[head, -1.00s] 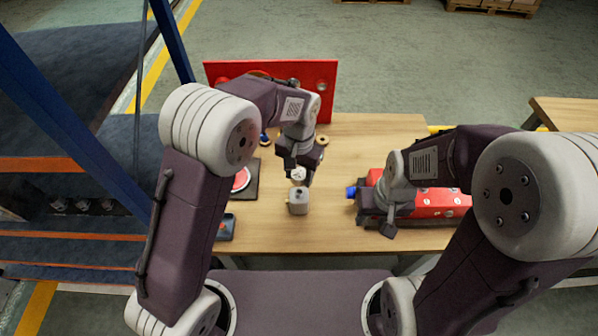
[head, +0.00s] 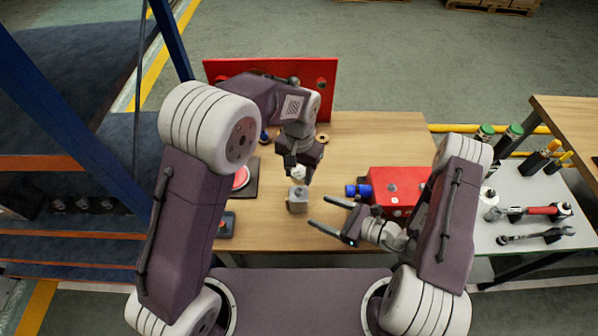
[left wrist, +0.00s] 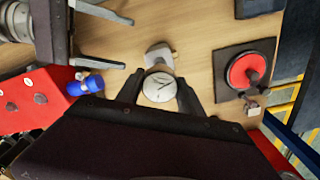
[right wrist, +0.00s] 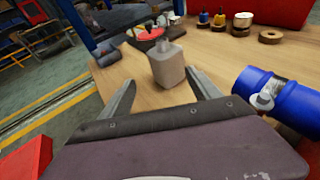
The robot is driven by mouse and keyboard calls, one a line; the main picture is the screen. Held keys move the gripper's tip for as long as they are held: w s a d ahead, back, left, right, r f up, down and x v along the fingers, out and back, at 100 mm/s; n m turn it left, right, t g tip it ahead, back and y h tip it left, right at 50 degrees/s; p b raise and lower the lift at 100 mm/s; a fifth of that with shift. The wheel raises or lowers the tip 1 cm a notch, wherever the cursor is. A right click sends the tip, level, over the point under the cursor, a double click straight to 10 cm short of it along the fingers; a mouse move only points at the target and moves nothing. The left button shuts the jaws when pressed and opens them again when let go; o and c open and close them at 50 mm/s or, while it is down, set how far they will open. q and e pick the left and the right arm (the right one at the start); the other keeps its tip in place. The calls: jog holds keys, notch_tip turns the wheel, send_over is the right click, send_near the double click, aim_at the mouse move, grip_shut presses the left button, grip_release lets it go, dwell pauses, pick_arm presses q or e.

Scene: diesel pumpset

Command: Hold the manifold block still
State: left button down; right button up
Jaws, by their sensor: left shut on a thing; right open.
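The manifold block (head: 298,200) is a small grey block on the wooden table, in the middle of the head view. It also shows beyond the fingers in the right wrist view (right wrist: 168,66), and partly behind the gauge in the left wrist view (left wrist: 158,54). My left gripper (head: 298,170) is shut on a round white-faced gauge (left wrist: 159,87) just above the block.
A red pump body (head: 396,187) with a blue fitting (head: 357,190) lies right of the block, close to my right gripper. A red disc on a dark plate (head: 241,178) is at left. A red panel (head: 325,80) stands behind. A grey side table (head: 530,235) holds tools.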

aim_at(300, 201)
jog(key=shift+w+d+f+m+t, duration=0.25)
jog(key=shift+d+f+m+t, duration=0.05)
jog(key=shift+f+m, duration=0.1)
jog(key=x, duration=1)
jog(key=shift+f, duration=0.1)
jog(key=c, duration=0.8)
jog(key=o, duration=1)
grip_shut()
